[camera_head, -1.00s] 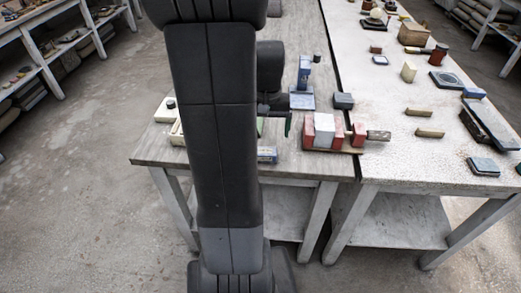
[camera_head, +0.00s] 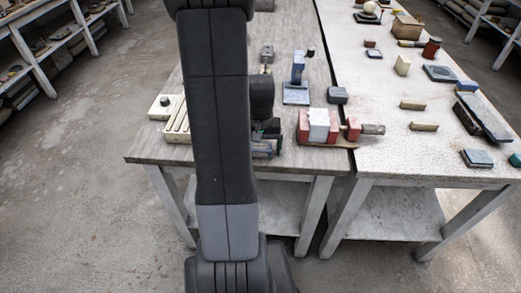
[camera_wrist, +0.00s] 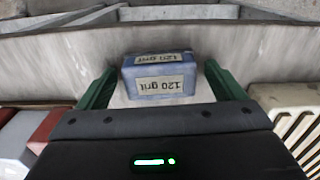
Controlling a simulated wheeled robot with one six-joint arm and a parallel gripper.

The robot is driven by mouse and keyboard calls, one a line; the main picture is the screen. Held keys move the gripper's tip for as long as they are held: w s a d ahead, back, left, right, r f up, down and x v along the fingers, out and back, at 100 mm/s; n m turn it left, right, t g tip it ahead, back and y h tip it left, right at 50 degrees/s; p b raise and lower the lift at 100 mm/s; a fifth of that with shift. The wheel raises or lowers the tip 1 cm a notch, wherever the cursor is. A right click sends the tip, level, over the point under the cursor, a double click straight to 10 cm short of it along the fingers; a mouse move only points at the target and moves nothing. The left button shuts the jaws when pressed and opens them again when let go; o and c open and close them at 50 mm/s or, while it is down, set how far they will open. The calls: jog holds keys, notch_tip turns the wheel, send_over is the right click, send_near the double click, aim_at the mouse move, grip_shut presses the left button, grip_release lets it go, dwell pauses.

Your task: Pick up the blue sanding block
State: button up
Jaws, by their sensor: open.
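The blue sanding block (camera_wrist: 158,76), with "120 grit" labels, lies between the two green fingers of my gripper (camera_wrist: 158,88) in the wrist view. The fingers are open, one on each side, with a gap between each finger and the block. In the head view the block (camera_head: 263,149) is near the front edge of the left table, partly hidden by my arm. My gripper (camera_head: 268,130) is close over it there.
Red and white blocks (camera_head: 318,126) stand close to the right. A cream slotted holder (camera_head: 176,122) is at left. A blue stand (camera_head: 297,86) and a dark block (camera_head: 337,95) are farther back. The table's front edge (camera_head: 235,168) is close.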

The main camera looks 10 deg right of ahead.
aim_at(260, 146)
jog(key=c, duration=1.1)
notch_tip(260, 146, up, 10)
jog(key=shift+r, duration=0.1)
jog(key=o, duration=0.3)
jog(key=c, duration=0.3)
